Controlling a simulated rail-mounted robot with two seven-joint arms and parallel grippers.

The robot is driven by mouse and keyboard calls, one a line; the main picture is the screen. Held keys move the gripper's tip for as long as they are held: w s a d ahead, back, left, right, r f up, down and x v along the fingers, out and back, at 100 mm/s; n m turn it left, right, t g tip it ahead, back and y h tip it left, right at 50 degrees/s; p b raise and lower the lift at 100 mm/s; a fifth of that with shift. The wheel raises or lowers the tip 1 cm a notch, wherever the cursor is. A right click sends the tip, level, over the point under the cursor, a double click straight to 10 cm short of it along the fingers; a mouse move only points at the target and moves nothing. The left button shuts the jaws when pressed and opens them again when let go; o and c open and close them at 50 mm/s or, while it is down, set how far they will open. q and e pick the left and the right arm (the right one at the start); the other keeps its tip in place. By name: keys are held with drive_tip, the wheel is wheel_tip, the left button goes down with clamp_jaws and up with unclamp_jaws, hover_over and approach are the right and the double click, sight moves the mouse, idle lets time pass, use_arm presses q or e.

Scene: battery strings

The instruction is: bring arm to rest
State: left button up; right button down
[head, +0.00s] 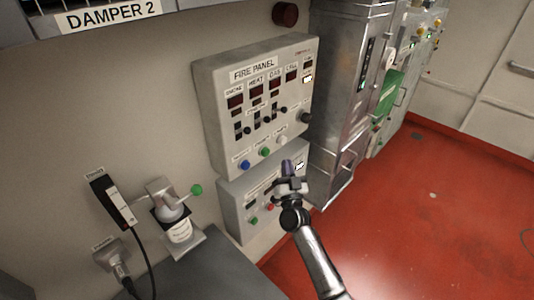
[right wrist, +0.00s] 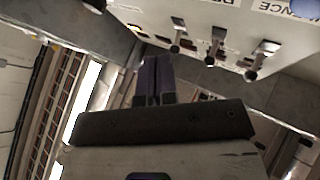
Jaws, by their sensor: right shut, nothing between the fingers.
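My right arm (head: 318,262) reaches up from the bottom of the head view. Its gripper (head: 287,166) is shut and empty, with purple fingers together. In the head view it stands in front of the lower panel (head: 232,211), just below the fire panel (head: 225,122). The fingers (right wrist: 155,75) also show in the right wrist view, side by side, below a row of toggle switches (right wrist: 217,45). I cannot tell whether they touch anything. My left gripper is not in view.
A metal cabinet (head: 345,95) stands right of the fire panel. The red floor (head: 430,220) at the right is open.

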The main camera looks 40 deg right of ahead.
idle(0.4)
drive_tip(key=w+a+f+n+g+y, duration=0.2)
drive_tip(key=w+a+f+n+y, duration=0.15)
drive_tip(key=a+y, duration=0.4)
drive_tip(key=s+a+n+g+y, duration=0.4)
drive_tip(key=s+g+y, duration=0.1)
drive_tip(key=g, duration=0.1)
drive_tip(key=s+a+f+n+g+h, duration=0.1)
drive_tip(key=s+a+f+g, duration=0.3)
drive_tip(key=s, duration=0.9)
drive_tip(key=s+f+n+g, duration=0.15)
drive_tip(key=s+f, duration=0.45)
drive_tip(key=s, duration=0.7)
drive_tip(key=s+a+f+g+h, duration=0.1)
drive_tip(key=s+a+f+g, duration=0.4)
drive_tip(key=s, duration=0.8)
wheel_tip(320, 180, up, 17)
drive_tip(key=d+p, duration=0.2)
drive_tip(key=p, duration=1.5)
drive_tip(key=shift+d+t+p, duration=0.15)
drive_tip(key=shift+t+p, duration=0.25)
drive_tip(key=shift+t, duration=0.05)
